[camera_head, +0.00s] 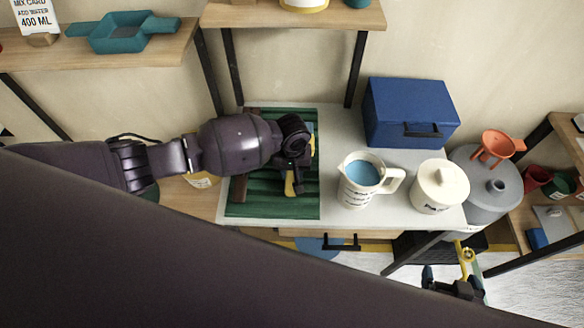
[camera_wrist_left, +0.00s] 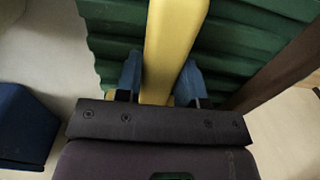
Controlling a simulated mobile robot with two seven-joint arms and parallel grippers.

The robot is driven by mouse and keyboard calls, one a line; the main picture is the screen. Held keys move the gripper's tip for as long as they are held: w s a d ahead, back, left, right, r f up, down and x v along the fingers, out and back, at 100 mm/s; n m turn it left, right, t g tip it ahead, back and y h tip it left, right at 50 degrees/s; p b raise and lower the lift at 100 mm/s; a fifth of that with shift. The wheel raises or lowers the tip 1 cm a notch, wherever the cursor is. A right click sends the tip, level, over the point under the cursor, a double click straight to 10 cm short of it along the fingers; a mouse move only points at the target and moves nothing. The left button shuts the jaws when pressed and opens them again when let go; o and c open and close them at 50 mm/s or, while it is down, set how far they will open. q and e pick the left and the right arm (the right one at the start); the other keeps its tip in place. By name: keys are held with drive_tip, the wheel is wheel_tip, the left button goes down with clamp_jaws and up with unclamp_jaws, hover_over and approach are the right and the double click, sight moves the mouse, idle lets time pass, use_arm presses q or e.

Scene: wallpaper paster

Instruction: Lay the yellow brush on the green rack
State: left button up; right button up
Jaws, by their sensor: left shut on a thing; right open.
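The green rack (camera_head: 270,207) is a ridged green panel on the white worktop, left of the jug. My left gripper (camera_head: 290,172) is over its right half and shut on the yellow brush (camera_head: 289,186). My arm hides most of the brush in the head view. In the left wrist view, the yellow brush (camera_wrist_left: 172,45) runs between the blue fingertips (camera_wrist_left: 160,80), with the green rack (camera_wrist_left: 235,50) behind it. I cannot tell whether the brush touches the rack. My right gripper (camera_head: 455,275) is open at the lower right, away from the rack.
A measuring jug (camera_head: 362,185), a lidded cream pot (camera_head: 440,187) and a blue box (camera_head: 409,112) stand right of the rack. A brown bar (camera_head: 238,188) lies along the rack's left side. A shelf (camera_head: 290,14) overhangs behind.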

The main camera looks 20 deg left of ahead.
use_arm(q)
drive_tip(key=shift+f, duration=0.3)
drive_tip(key=o, duration=1.2)
wheel_tip(320, 180, up, 11)
drive_tip(key=shift+f+p, duration=0.1)
drive_tip(key=shift+p, duration=0.3)
